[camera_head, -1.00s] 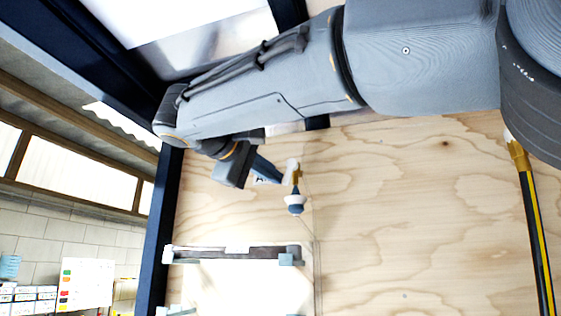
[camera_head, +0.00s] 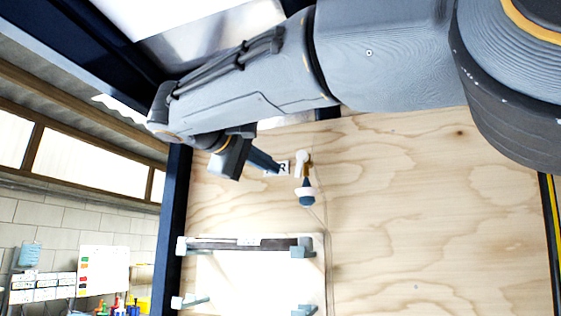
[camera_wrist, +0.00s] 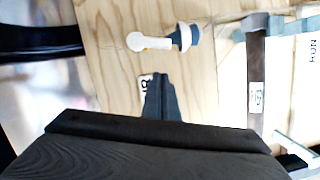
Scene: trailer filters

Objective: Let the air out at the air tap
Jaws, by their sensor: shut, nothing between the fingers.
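The air tap (camera_head: 305,192) is on the plywood wall. It has a white round end at the top, a short brass-coloured piece, and a blue and white fitting below. In the wrist view, the tap (camera_wrist: 187,37) lies at the top, with its white part (camera_wrist: 148,42) pointing left. My gripper (camera_head: 277,169) is shut and empty, just left of the tap, over a small white label (camera_head: 284,168). In the wrist view, my gripper's dark fingers (camera_wrist: 160,78) are together below the tap, with a visible gap to it. The label's lettering is partly hidden.
Below the tap, a pale panel (camera_head: 318,270) carries a dark bar (camera_head: 246,243) with grey-blue end brackets. A dark blue post (camera_head: 173,215) stands left of the plywood. Bare plywood (camera_head: 440,200) lies to the right. A whiteboard (camera_head: 103,268) hangs far left.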

